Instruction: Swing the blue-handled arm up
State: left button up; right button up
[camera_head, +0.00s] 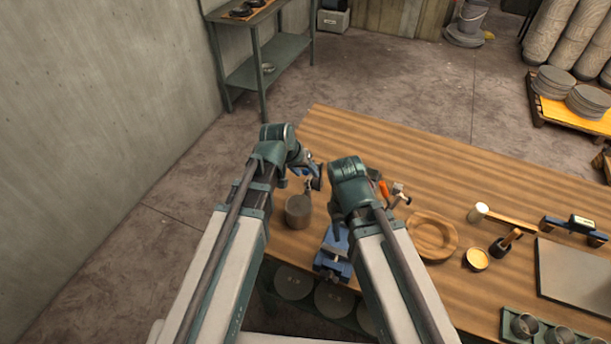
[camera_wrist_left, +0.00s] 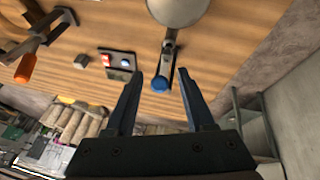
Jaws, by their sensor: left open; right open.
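The arm is a short grey lever with a blue handle (camera_wrist_left: 160,84) at its end, at the top middle of the left wrist view. In the head view its grey lever (camera_head: 307,187) shows beside the grey cylinder (camera_head: 298,211). My left gripper (camera_wrist_left: 159,76) is open, and in its wrist view the blue handle appears between the two fingertips; I cannot tell whether they touch it. In the head view my left gripper (camera_head: 313,178) is small and partly hidden by its wrist.
A blue vise (camera_head: 333,262) stands at the table's front edge. A switch box (camera_wrist_left: 118,60) with red and blue buttons is near the lever. An orange-handled clamp (camera_head: 385,189), a wooden bowl (camera_head: 432,236) and a mallet (camera_head: 481,212) lie to the right. The table's far part is clear.

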pick_arm(q)
grip_shut()
dwell(1.4)
